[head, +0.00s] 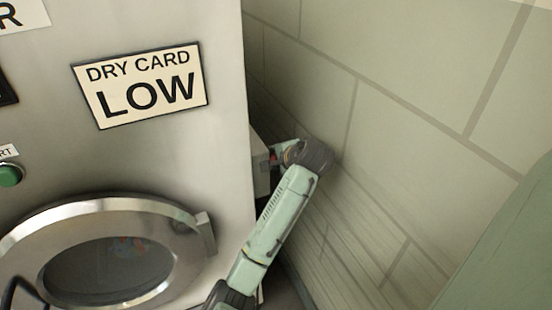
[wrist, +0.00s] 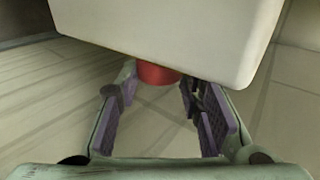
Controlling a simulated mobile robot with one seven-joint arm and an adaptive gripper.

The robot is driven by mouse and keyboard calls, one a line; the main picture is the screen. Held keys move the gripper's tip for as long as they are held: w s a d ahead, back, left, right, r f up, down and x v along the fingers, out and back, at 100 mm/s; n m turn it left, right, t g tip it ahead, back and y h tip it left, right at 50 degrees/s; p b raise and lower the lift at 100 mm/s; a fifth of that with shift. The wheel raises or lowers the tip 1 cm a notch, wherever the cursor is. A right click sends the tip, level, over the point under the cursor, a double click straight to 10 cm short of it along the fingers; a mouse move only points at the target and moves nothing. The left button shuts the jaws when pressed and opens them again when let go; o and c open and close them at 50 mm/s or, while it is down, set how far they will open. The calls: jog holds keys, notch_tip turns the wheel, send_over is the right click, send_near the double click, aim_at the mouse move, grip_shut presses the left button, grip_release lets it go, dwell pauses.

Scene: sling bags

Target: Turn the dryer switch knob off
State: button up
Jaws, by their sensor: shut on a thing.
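The red switch knob (wrist: 157,74) sticks out from a pale box (wrist: 165,35) in the wrist view, its upper part hidden by the box. My gripper (wrist: 158,88) has its purple-padded fingers on both sides of the knob, shut on it. In the head view the switch box (head: 261,166) is on the right side of the dryer (head: 225,120). The knob's turned position cannot be made out.
A tiled wall (head: 420,90) stands close to the right of the dryer, leaving a narrow gap where my arm is. The dryer's front has a round door (head: 180,210), a green button (head: 10,175) and a "DRY CARD LOW" sign (head: 140,85).

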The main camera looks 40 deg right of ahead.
jog(key=c, duration=0.3)
jog(key=shift+c, duration=0.2)
jog(key=shift+f, duration=0.1)
